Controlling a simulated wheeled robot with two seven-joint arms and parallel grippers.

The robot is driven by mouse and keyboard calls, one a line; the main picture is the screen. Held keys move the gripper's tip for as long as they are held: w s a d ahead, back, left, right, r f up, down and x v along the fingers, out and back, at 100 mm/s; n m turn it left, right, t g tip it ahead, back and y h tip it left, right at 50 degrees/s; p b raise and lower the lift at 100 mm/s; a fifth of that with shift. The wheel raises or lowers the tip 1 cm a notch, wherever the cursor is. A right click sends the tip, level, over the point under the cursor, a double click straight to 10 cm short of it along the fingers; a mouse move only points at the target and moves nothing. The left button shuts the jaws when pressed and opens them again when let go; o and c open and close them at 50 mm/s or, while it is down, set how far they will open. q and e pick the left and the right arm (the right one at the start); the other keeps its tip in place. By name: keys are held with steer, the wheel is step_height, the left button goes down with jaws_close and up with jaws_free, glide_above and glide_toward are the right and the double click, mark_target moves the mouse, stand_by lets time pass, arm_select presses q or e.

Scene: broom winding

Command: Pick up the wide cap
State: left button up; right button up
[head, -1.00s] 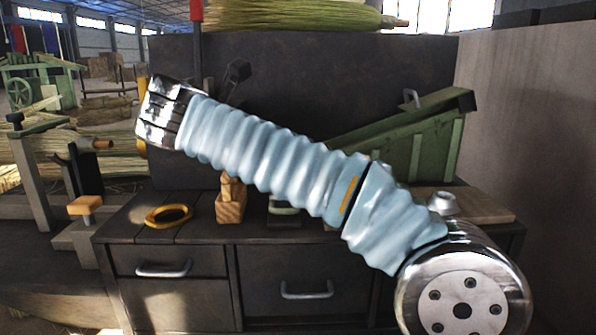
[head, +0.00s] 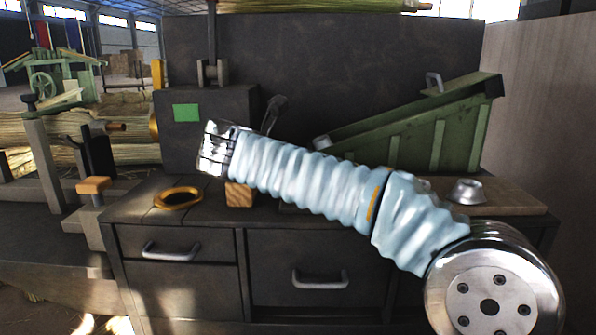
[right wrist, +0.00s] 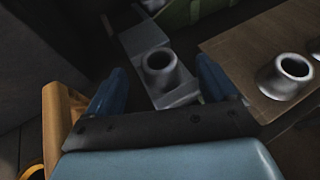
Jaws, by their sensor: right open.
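A small flared silver cap (head: 468,191) sits on the wooden board at the bench's right in the head view. It appears in the right wrist view (right wrist: 284,77) with its round opening up. A second grey hollow cap (right wrist: 159,72) stands on a grey metal block in that view; my arm hides it in the head view. Which is the wide cap I cannot tell for certain. My right gripper (right wrist: 162,88) is open and empty, its blue fingers apart, with the second cap showing between them. Contact is not visible. My left gripper is out of view.
The wooden board (head: 525,205) lies at the right of the dark bench (head: 140,205). A green sloped trough (head: 420,140) stands behind. A wood block (head: 239,195) and yellow ring (head: 178,198) are at the left. A dark box with a green square (head: 186,113) stands behind them.

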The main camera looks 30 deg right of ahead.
steer(key=shift+x, duration=1.2)
steer(key=c, duration=1.1)
steer(key=shift+c, duration=0.2)
step_height(320, 180, up, 4)
steer(key=shift+s+a+r+p, duration=0.1)
steer(key=shift+s+p, duration=0.1)
steer(key=shift+p, duration=0.6)
steer(key=s+a+r+p, duration=0.1)
steer(key=s+r, duration=0.3)
steer(key=s, duration=0.2)
steer(key=s+a+r+p, duration=0.1)
steer(key=s+a+r, duration=0.1)
steer(key=s+r, duration=0.2)
steer(key=s, duration=0.3)
steer(key=shift+a+r, duration=0.25)
steer(key=shift+r, duration=0.15)
